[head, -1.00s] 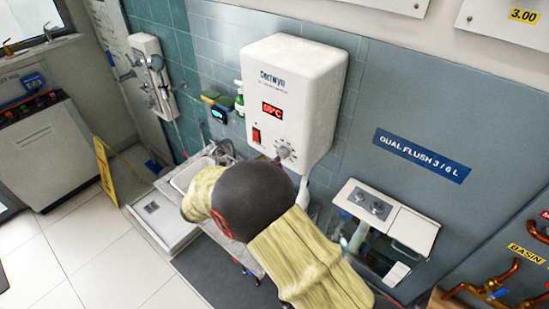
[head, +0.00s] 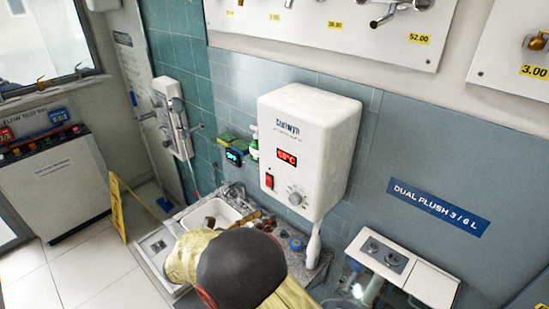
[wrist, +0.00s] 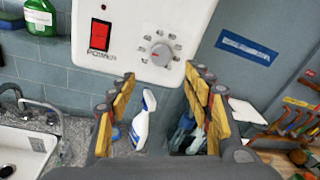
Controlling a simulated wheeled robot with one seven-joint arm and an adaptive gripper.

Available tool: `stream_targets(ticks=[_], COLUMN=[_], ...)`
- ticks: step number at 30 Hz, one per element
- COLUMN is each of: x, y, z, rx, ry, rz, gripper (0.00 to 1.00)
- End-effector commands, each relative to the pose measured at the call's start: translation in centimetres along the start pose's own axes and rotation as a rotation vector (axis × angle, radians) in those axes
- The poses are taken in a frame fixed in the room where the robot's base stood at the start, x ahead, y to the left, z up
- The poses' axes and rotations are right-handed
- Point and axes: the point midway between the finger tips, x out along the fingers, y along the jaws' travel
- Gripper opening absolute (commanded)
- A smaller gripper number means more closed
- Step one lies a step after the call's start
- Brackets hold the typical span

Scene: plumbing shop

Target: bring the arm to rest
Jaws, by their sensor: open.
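My gripper (wrist: 162,108) is open and empty in the wrist view, its two yellow-padded fingers spread wide. Between and beyond the fingers are a white spray bottle (wrist: 144,119) and the lower front of the white water heater (wrist: 140,28), with its dial and red power switch. The gripper is apart from the heater's dial. In the head view my arm, with its dark round joint and yellow covers, fills the lower middle and hides the gripper. The water heater (head: 312,145) hangs on the wall with a lit red display.
A sink (head: 212,215) and grey counter lie below the heater, with a blue round item (head: 297,243) on it. A green bottle (head: 254,142) stands left of the heater. The flush unit (head: 405,270) is at right. A yellow floor sign (head: 117,208) stands at left.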

Motion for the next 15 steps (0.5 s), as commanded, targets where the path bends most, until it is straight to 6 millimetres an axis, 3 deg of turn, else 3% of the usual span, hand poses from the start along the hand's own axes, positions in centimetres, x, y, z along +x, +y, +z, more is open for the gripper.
stream_targets(ticks=[6,11,15], x=[0.0,-0.3,-1.4], y=[0.5,-1.0,-4.2], z=[-1.1,-7.0,-10.8], rx=[0.110,0.226,0.367], ry=[0.040,0.202,0.370], rz=[0.017,-0.021,-0.098], gripper=[0.51,0.51,0.51])
